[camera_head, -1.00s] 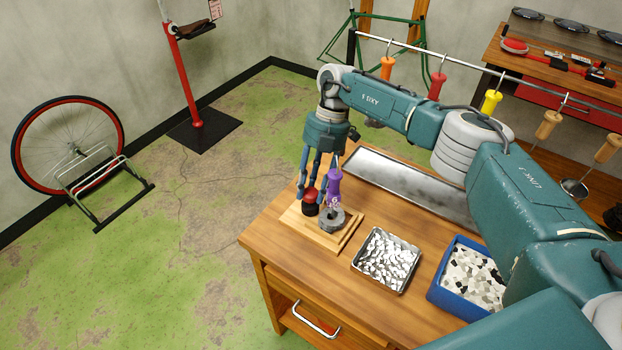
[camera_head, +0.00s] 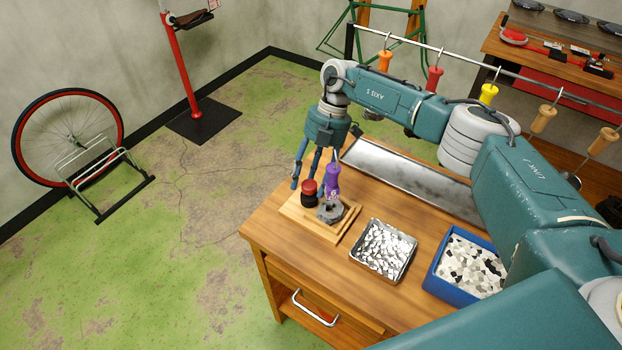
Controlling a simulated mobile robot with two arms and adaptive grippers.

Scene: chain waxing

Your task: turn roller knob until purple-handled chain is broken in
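Any chain there is too small to make out. My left gripper is out of view.
On the wooden table (camera_head: 285,250) are a long metal tray (camera_head: 400,178), a tray of silvery flakes (camera_head: 384,250) and a blue bin (camera_head: 448,292) of pale chips. Several coloured handles hang from a rail (camera_head: 460,66) behind. My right arm crosses above the table's right side.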

